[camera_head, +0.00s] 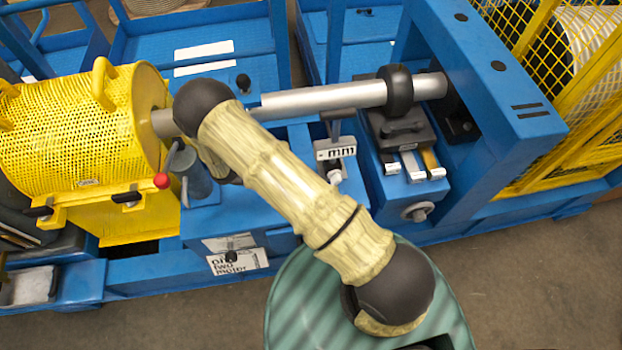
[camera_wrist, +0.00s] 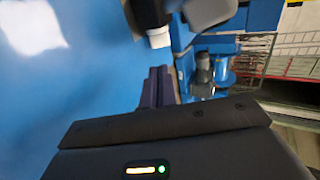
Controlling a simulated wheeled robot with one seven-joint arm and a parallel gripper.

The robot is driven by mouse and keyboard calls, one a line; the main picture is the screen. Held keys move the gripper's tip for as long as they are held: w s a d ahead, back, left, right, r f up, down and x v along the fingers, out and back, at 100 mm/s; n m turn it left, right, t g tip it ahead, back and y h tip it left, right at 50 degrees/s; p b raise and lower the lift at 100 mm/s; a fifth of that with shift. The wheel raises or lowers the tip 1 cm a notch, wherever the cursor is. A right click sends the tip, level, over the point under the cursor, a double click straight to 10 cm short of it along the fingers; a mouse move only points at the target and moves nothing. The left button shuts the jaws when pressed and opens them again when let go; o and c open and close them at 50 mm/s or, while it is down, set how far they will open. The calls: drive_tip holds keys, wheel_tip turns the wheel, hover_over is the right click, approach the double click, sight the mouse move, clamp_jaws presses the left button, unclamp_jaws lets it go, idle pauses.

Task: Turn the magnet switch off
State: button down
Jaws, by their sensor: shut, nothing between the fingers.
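My gripper (camera_wrist: 160,72) shows in the wrist view as two dark fingers close together, with nothing seen between them. They lie close to a broad blue surface (camera_wrist: 80,95). A dark part with a white end (camera_wrist: 158,38) stands just beyond the fingertips. I cannot tell whether it is the magnet switch. In the head view my arm crosses the middle of the machine and hides my gripper. I cannot pick out the magnet switch for certain there.
A bright shaft (camera_head: 325,97) runs from the yellow perforated guard (camera_head: 75,125) to the blue frame (camera_head: 490,70). A red-knobbed lever (camera_head: 161,181) sticks out beside the guard. A black block (camera_head: 402,128) with coloured strips sits under the shaft. Floor is clear at lower right.

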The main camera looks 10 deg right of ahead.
drive_tip(key=v, duration=0.4)
drive_tip(key=shift+a+r, duration=0.1)
drive_tip(key=shift+a, duration=0.05)
